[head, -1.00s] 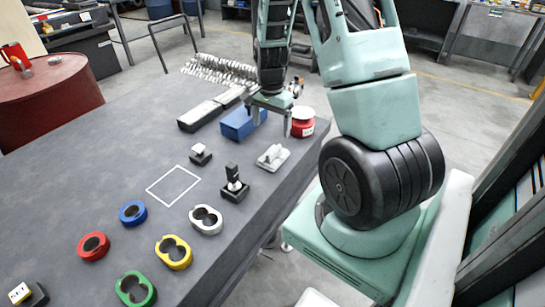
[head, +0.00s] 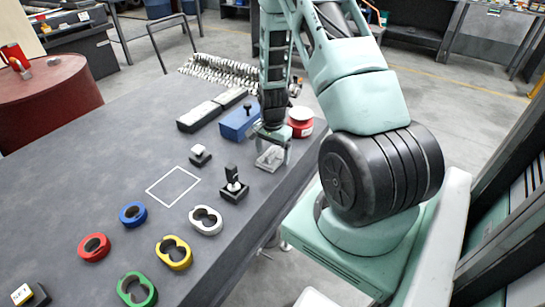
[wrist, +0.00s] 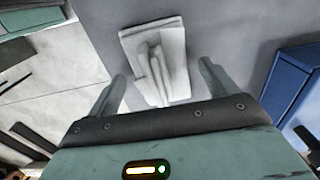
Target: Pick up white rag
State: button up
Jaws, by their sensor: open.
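The white rag (head: 271,157) lies folded on the grey table near its right edge, partly hidden behind my gripper in the head view. It shows whole in the wrist view (wrist: 157,60), with a raised ridge along its middle. My gripper (head: 272,160) is open and points down over the rag. In the wrist view my gripper's two fingers (wrist: 160,82) stand apart, one on each side of the rag's near end. I cannot tell how high the fingertips are above it, and nothing is held.
A blue box (head: 238,122) stands close by, left of my gripper in the head view. A red spool (head: 300,122) is just behind. A black block with a knob (head: 234,186) stands in front. Coloured rings lie farther forward.

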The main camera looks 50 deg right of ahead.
aim_at(273, 150)
jog(key=c, duration=1.1)
notch_tip(273, 150, up, 10)
jog(key=shift+r, duration=0.1)
jog(key=o, duration=0.3)
jog(key=shift+c, duration=0.9)
jog(key=shift+s, duration=0.1)
